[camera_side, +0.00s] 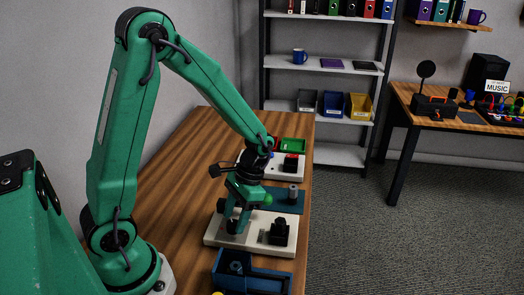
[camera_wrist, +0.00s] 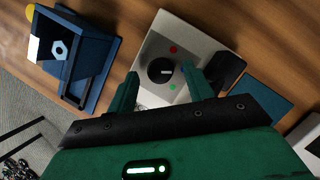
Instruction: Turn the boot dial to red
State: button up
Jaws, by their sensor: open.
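The boot dial (camera_wrist: 155,75) is a round black knob with a short white mark, set on a pale box (camera_wrist: 208,45). A red dot (camera_wrist: 173,49) and a green dot (camera_wrist: 172,87) sit beside it. In the wrist view the white mark lies on the knob's right side, between the heights of the two dots. My gripper (camera_wrist: 163,74) is open, with one finger on either side of the dial in that view; I cannot tell whether they touch it. In the side view my gripper (camera_side: 234,221) points down over the left part of the pale box (camera_side: 262,246), mostly hiding the dial.
A black block (camera_side: 279,232) stands on the same box, right of my gripper. A blue open tray (camera_side: 284,282) lies in front, with a hexagonal piece (camera_wrist: 60,49) in it. A teal mat (camera_side: 280,208) and a green bin (camera_side: 293,145) lie behind. Bare wooden table (camera_side: 165,170) is left.

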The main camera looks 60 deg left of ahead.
jog(key=shift+s+f, duration=0.2)
jog(key=shift+f, duration=0.3)
jog(key=c, duration=1)
jog(key=shift+o, duration=0.3)
jog(key=shift+a+n, duration=0.15)
jog(key=shift+n, duration=1.35)
jog(key=shift+s, duration=0.1)
jog(key=o, duration=0.9)
jog(key=shift+o, duration=0.2)
